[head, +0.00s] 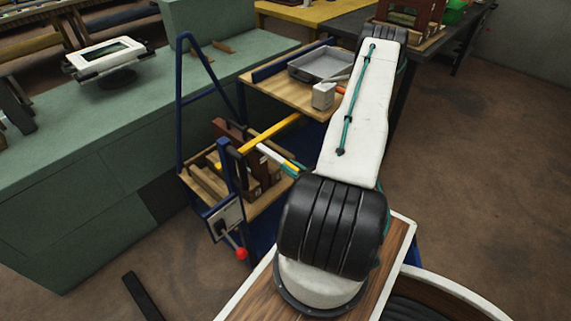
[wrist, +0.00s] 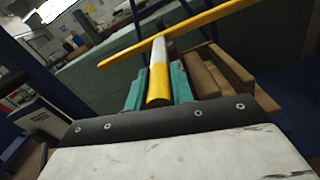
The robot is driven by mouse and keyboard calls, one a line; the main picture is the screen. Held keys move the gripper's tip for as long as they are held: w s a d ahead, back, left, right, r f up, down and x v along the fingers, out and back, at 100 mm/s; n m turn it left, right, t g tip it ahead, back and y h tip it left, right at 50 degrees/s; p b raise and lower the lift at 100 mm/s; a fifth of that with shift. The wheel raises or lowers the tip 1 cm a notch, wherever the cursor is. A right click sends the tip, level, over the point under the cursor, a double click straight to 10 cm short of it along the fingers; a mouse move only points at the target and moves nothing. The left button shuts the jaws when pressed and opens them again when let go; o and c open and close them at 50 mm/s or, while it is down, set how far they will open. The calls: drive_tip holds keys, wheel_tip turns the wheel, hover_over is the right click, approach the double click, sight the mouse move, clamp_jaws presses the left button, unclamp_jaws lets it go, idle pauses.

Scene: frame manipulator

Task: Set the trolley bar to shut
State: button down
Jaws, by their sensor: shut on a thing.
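The trolley (head: 182,95) has a blue frame with wooden shelves. Its yellow bar (head: 270,131) slants across the lower shelf in the head view. In the wrist view the bar (wrist: 205,22) runs from left of centre to the top right edge. A white and yellow handle (head: 268,153) sticks out from the bar towards me; it also shows in the wrist view (wrist: 158,85). My gripper (wrist: 159,78) has teal fingers on both sides of this handle and is shut on it. My arm hides part of the trolley in the head view.
A grey tray (head: 318,64) and a pale block (head: 323,96) are on the upper shelf. Brown blocks (wrist: 215,72) lie beyond the handle. A red-knobbed lever (head: 240,252) is on the trolley's front. A green bench (head: 90,135) stands left; floor at right is clear.

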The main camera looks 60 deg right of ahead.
drive_tip(key=shift+a, duration=0.3)
drive_tip(key=c, duration=1.2)
unclamp_jaws()
drive_tip(key=shift+a, duration=0.15)
drive_tip(key=shift+s, duration=0.15)
drive_tip(key=s, duration=0.7)
drive_tip(key=shift+s+a, duration=0.2)
drive_tip(key=shift+a, duration=0.25)
